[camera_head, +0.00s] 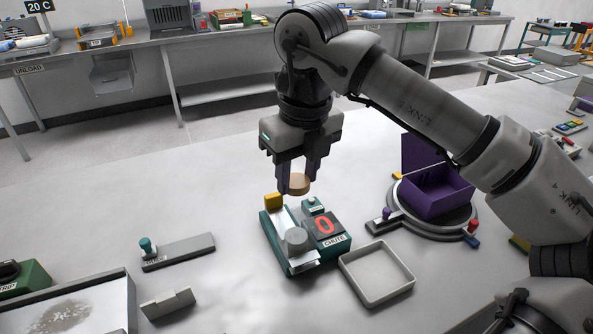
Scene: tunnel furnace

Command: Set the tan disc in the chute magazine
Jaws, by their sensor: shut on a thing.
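The tan disc (299,184) is held between the fingers of my gripper (297,183), which is shut on it. Disc and gripper are above the back end of the chute device, apart from it as far as I can tell. The chute device (273,243) has a green base, a pale sloping channel, a yellow block (273,201) at its back and a "CHUTE" label. A grey cylinder (296,240) stands near its front end. A dark display (324,225) on it shows a red 0. I cannot tell which part is the magazine opening.
An empty pale tray (402,290) lies right of the chute device. A purple open box (436,190) sits on a round turntable behind it. A grey bar with a teal knob (178,252) and a small grey bracket (167,303) lie to the left. The table's back left is clear.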

